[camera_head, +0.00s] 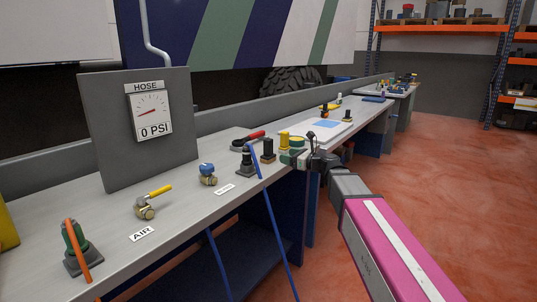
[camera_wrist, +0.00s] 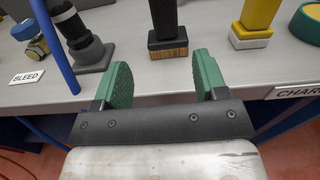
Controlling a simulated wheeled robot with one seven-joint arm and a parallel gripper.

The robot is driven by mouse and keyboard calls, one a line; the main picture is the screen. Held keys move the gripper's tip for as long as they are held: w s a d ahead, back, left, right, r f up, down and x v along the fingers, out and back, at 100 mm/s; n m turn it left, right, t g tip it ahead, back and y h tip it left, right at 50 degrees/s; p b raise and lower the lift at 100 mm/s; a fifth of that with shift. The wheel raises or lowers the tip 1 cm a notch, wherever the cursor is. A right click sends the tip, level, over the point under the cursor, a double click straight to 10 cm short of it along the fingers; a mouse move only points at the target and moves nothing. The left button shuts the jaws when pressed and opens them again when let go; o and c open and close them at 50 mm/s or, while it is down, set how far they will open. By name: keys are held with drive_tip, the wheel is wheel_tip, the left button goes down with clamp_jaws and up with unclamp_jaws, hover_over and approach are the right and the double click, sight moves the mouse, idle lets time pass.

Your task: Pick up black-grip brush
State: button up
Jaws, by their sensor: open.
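The black-grip brush (camera_head: 268,151) stands upright on the bench, bristles down. In the wrist view the brush (camera_wrist: 166,24) shows a black handle and block above tan bristles, its top cut off by the frame. My gripper (camera_wrist: 163,67) is open and empty, its green fingers spread at the bench's front edge. The brush stands beyond the fingertips, roughly in line with the gap between them and apart from them. In the head view my gripper (camera_head: 293,158) is to the right of the brush, partly hidden by its own wrist.
A yellow-grip brush (camera_wrist: 259,22) stands right of the black one, with a green round container (camera_wrist: 309,21) beyond. A red-handled tool (camera_head: 248,140) lies behind.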

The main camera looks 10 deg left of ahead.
sight(272, 149)
drive_tip(key=shift+m, duration=0.3)
drive_tip(key=x, duration=0.6)
drive_tip(key=shift+w+r, duration=0.15)
drive_tip(key=shift+r, duration=0.25)
drive_tip(key=x, duration=0.5)
drive_tip(key=shift+w, duration=0.3)
drive_tip(key=shift+d, duration=0.1)
drive_tip(key=c, duration=1)
